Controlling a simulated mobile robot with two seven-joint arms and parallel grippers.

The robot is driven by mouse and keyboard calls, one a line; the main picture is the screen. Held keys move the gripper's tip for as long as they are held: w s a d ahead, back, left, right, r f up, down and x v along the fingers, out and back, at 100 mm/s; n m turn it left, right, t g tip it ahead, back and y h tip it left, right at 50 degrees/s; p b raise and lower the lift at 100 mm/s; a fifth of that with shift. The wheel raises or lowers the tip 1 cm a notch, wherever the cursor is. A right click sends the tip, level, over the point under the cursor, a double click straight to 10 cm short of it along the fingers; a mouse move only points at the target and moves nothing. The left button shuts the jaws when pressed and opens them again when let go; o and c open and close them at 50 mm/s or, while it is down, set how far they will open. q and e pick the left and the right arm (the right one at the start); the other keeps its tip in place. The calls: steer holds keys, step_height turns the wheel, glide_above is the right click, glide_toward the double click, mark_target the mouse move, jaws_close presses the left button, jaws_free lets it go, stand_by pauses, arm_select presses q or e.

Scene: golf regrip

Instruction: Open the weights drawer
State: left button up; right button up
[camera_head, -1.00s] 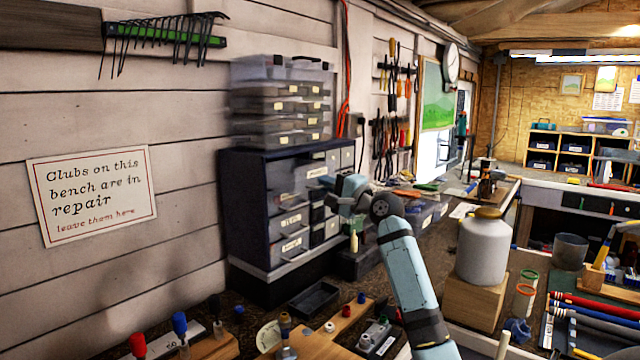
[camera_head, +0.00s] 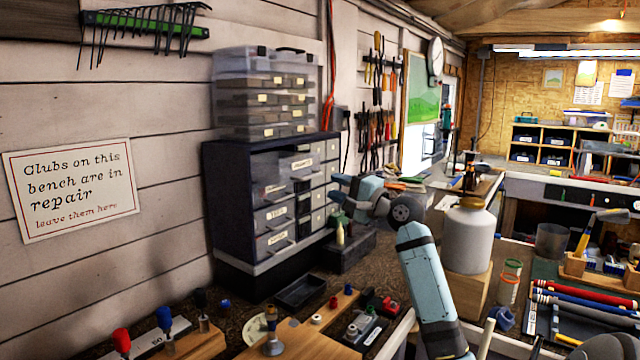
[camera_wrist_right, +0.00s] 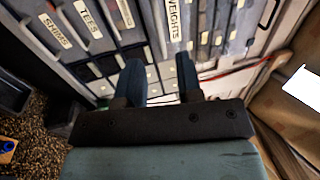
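The small-parts drawer cabinet (camera_head: 230,205) stands against the wall, left of centre in the head view. In the wrist view, the WEIGHTS label (camera_wrist_right: 173,18) is on a drawer front beyond my fingertips. A labelled upper drawer (camera_head: 303,164) seems to stand out from its neighbours in the head view; I cannot read its label or tell how far it is out. My right gripper (camera_head: 338,184) is just right of the cabinet front; in the wrist view its fingers (camera_wrist_right: 160,76) are apart with nothing between them. My left gripper is out of view.
Drawers labelled SHIMS (camera_wrist_right: 50,30) and TEES (camera_wrist_right: 87,18) are beside the weights one. A black tray (camera_head: 301,292) and a dark bin (camera_head: 345,250) with a small bottle (camera_head: 340,231) are below. A white jug (camera_head: 468,238) stands right of my forearm.

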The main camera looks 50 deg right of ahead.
steer(key=v, duration=0.6)
stand_by(0.6)
